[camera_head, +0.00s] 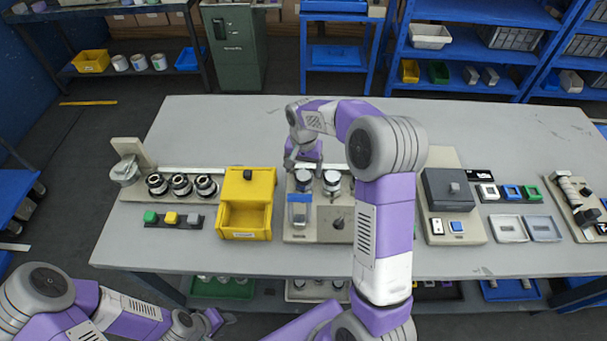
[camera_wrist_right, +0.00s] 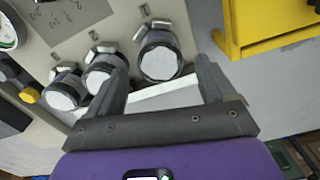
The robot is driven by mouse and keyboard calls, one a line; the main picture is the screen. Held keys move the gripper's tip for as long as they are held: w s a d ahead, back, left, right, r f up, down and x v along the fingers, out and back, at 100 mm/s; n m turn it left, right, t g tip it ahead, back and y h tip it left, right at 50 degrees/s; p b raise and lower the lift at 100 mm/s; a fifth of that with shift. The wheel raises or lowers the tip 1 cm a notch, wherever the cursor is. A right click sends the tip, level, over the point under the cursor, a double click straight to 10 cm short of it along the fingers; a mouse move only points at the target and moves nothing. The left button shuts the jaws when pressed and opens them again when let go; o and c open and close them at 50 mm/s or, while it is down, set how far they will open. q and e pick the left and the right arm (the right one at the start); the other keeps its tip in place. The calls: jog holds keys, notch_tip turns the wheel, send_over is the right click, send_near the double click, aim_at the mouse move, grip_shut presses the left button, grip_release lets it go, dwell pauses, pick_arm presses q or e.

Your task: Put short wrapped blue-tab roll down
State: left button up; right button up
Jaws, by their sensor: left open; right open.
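My right gripper (camera_head: 303,166) reaches down over the beige station in the middle of the table. In the right wrist view the right gripper (camera_wrist_right: 163,72) is open, its fingers apart. A dark-banded roll with a white end (camera_wrist_right: 160,60) stands between and just beyond the fingers; I cannot tell whether they touch it. Two similar rolls (camera_wrist_right: 103,73) (camera_wrist_right: 67,90) stand beside it. In the head view, one white-ended roll (camera_head: 332,181) shows on the station. A small blue-edged item (camera_head: 298,211) lies in front; I cannot tell whether it is the blue-tab roll. My left gripper (camera_head: 212,322) is open, low at front left.
A yellow bin (camera_head: 244,228) stands left of the station and shows in the right wrist view (camera_wrist_right: 270,22). Several dark rings (camera_head: 181,185) stand further left. A grey box (camera_head: 449,190) and small trays (camera_head: 508,229) are to the right. The table's back strip is clear.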

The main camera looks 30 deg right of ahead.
notch_tip(320, 180, up, 6)
jog(key=p, duration=0.1)
jog(key=shift+r, duration=0.2)
dwell(0.4)
